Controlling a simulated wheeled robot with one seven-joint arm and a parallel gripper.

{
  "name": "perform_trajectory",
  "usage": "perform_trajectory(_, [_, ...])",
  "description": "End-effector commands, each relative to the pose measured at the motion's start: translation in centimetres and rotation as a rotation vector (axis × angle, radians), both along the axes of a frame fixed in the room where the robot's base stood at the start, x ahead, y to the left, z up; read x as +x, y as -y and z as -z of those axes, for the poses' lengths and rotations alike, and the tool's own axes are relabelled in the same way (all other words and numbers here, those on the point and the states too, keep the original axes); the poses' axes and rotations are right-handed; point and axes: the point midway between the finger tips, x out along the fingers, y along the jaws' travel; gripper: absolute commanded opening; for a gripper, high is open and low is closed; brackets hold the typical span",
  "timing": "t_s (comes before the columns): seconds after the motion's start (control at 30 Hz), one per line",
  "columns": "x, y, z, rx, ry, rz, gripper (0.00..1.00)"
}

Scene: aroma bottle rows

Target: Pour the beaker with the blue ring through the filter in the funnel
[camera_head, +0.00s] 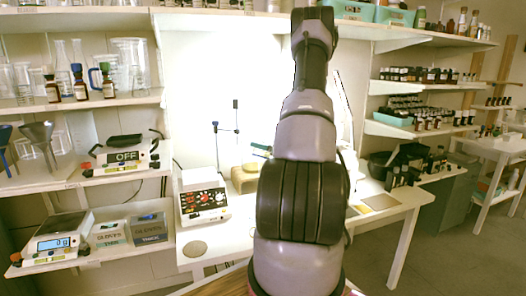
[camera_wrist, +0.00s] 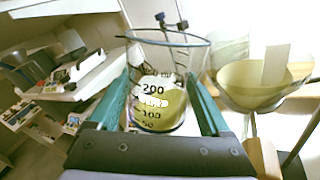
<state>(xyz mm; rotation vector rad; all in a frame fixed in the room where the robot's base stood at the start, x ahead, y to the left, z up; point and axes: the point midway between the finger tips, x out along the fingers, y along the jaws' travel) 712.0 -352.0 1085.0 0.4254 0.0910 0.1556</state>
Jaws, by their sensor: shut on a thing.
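My gripper (camera_wrist: 158,105) is shut on a clear glass beaker (camera_wrist: 150,62) in the wrist view, one teal finger on each side of it. The beaker has printed marks, 200 and 100 among them, and yellowish contents in its lower part. Its rim looks bluish grey; I cannot tell a separate blue ring. A funnel (camera_wrist: 240,98) with a pale cream inside stands to the right of the beaker, apart from it. A white upright piece (camera_wrist: 275,65) shows at the funnel; I cannot tell if it is the filter. In the head view my arm hides gripper, beaker and funnel.
A stand with a clamp (camera_wrist: 172,24) shows behind the beaker. In the head view a device with red knobs (camera_head: 203,200) stands on the white bench (camera_head: 215,235), left of my arm. Shelves with glassware (camera_head: 130,75) are at left, and shelves of bottles (camera_head: 430,75) at right.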

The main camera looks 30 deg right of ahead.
Motion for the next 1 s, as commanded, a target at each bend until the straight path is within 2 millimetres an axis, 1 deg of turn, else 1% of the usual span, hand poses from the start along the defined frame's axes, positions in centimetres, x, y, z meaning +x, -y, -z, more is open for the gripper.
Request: perform_trajectory(1.0, [0.2,0.7,-3.0,0.098,-0.028,0.001,0.18])
